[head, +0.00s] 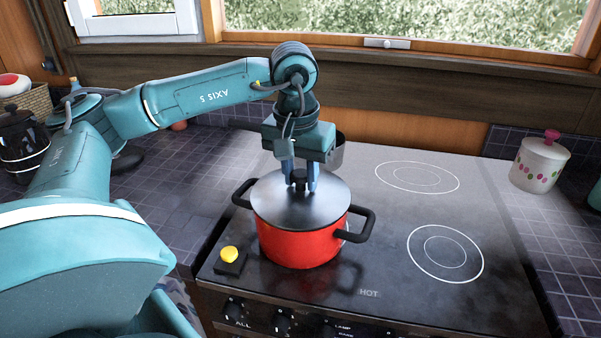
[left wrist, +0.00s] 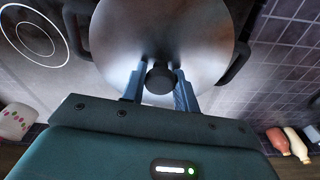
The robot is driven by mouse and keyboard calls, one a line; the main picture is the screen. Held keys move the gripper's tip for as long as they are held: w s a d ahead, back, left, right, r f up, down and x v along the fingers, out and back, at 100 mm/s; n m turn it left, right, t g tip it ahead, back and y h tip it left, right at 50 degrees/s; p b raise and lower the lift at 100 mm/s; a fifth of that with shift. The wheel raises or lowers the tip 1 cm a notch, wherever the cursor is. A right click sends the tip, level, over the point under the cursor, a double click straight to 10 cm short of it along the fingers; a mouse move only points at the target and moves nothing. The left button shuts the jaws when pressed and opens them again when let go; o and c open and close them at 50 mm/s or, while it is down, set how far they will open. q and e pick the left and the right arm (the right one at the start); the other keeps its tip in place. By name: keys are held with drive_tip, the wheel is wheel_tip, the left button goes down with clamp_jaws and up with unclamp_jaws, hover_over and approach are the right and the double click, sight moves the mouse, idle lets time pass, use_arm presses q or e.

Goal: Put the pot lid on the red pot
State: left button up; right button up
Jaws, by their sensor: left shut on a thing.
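The red pot (head: 300,246) stands on the front left of the stove, with black handles to either side. The grey metal pot lid (head: 277,207) lies over the pot's mouth and looks level; I cannot tell whether it is fully seated. My left gripper (head: 300,183) comes down from above and is shut on the lid's black knob. In the left wrist view the lid (left wrist: 198,35) shows with its knob (left wrist: 159,77) between the blue fingers (left wrist: 160,85). The pot's dark handles show beyond the lid's edge there. My right gripper is not in view.
The black stovetop (head: 385,245) has free room to the right, with ringed burners. A grey pot (head: 337,150) stands behind my gripper. A yellow button (head: 229,254) is at the front left. A white dotted jar (head: 540,163) stands on the right counter.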

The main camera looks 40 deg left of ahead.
use_arm(q)
drive_tip(key=shift+f, duration=0.3)
drive_tip(key=o, duration=1.2)
drive_tip(key=shift+c, duration=0.2)
wheel_tip(320, 180, up, 13)
drive_tip(key=s+p, duration=0.1)
drive_tip(key=shift+s+d+p, duration=0.25)
drive_tip(key=shift+s+p, duration=0.05)
drive_tip(key=shift+p, duration=0.1)
drive_tip(key=shift+s, duration=0.1)
